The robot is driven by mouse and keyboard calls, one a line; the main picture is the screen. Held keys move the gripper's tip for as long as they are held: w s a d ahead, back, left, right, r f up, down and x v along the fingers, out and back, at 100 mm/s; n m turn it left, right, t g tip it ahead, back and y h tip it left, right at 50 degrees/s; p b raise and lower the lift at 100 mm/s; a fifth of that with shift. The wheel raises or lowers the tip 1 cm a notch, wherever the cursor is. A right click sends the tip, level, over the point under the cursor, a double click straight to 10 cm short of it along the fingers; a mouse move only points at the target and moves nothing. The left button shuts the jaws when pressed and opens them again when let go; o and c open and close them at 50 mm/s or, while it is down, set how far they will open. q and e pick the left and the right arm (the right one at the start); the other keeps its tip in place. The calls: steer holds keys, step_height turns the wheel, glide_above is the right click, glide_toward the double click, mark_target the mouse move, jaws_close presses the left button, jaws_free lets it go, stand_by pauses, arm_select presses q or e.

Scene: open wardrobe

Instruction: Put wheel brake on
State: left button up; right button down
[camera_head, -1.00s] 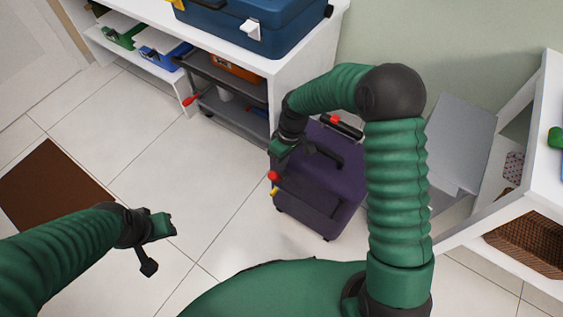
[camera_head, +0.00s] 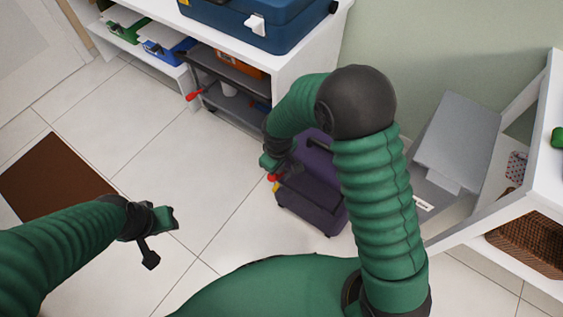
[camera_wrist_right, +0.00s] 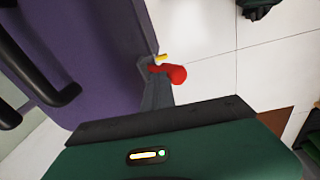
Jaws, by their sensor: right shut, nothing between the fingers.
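A purple wheeled case (camera_head: 310,195) stands on the tiles, partly behind my right arm. A lever with a red knob (camera_head: 274,177) and a small yellow part sticks out at its left side. My right gripper (camera_head: 268,164) is just above the knob in the head view. It is shut and empty; whether it touches the lever is unclear. My left gripper (camera_head: 165,222) hangs over the floor at left, and its jaw state is unclear.
A dark cart with a red-tipped lever (camera_head: 193,96) stands under the white shelf (camera_head: 330,40), which holds a blue toolbox (camera_head: 262,22). A grey bin (camera_head: 455,140) and white shelving (camera_head: 500,215) stand at right. The floor between my arms is clear.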

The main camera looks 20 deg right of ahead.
steer(key=shift+s+a+f+t+h, duration=0.2)
steer(key=shift+s+a+t+h, duration=0.1)
steer(key=shift+s+a+h, duration=0.15)
steer(key=shift+s+a+f, duration=0.1)
steer(key=shift+s+a, duration=0.05)
steer(key=shift+a, duration=0.2)
steer(key=shift+s+a+f+p, duration=0.6)
steer(key=shift+a+f, duration=0.15)
steer(key=shift+f, duration=0.15)
steer(key=shift+s+a+f+p, duration=0.45)
steer(key=shift+s+a+f, duration=0.1)
steer(key=shift+a+f, duration=0.25)
steer(key=shift+s+f, duration=0.1)
